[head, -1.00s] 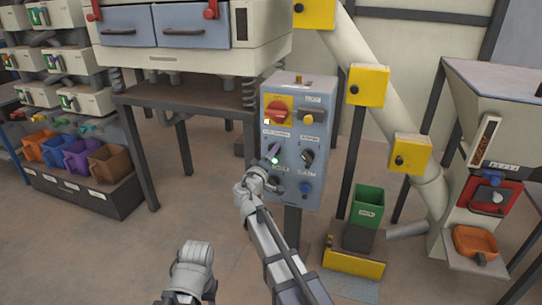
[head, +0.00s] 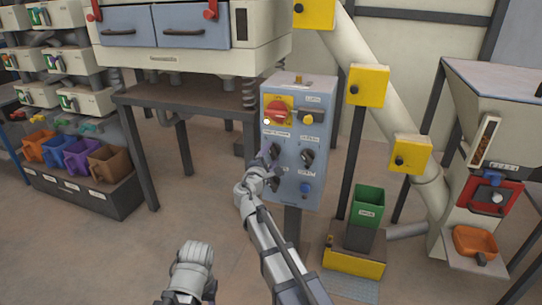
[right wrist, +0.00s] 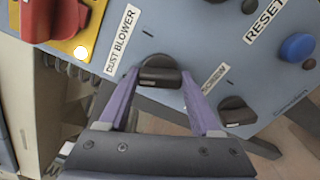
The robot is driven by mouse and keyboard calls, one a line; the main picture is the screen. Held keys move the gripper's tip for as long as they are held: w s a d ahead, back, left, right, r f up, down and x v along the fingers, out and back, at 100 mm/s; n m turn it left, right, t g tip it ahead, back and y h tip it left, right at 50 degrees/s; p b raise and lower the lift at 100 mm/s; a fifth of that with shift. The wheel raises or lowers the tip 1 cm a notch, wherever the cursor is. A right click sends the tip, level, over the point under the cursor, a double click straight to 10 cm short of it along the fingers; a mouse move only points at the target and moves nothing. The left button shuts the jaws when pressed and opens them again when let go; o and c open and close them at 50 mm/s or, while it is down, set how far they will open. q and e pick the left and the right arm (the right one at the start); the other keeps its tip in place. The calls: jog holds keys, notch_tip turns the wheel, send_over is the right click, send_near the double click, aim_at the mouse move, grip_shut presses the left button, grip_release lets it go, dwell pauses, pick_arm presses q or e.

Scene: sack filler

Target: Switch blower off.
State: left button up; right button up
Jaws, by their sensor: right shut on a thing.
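The grey-blue control panel (head: 293,90) stands on a post in the middle of the head view. Its dark blower knob (right wrist: 160,72) is next to the label "DUST BLOWER" in the right wrist view. My right gripper (right wrist: 161,80) has its purple fingers on both sides of this knob and is shut on it. In the head view my right gripper (head: 265,164) is at the panel's left side and partly hides the knob. My left gripper is not visible; only a grey part of that arm shows.
A red rotary switch on a yellow plate (head: 278,111) is above the knob. Another dark knob (right wrist: 237,111) and a blue reset button (right wrist: 298,47) are close by. A green bin (head: 367,205) and yellow boxes on a pipe (head: 369,86) are to the right.

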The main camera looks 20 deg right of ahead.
jog(key=shift+n, duration=1.5)
jog(key=o, duration=1.4)
jog(key=shift+v, duration=3.9)
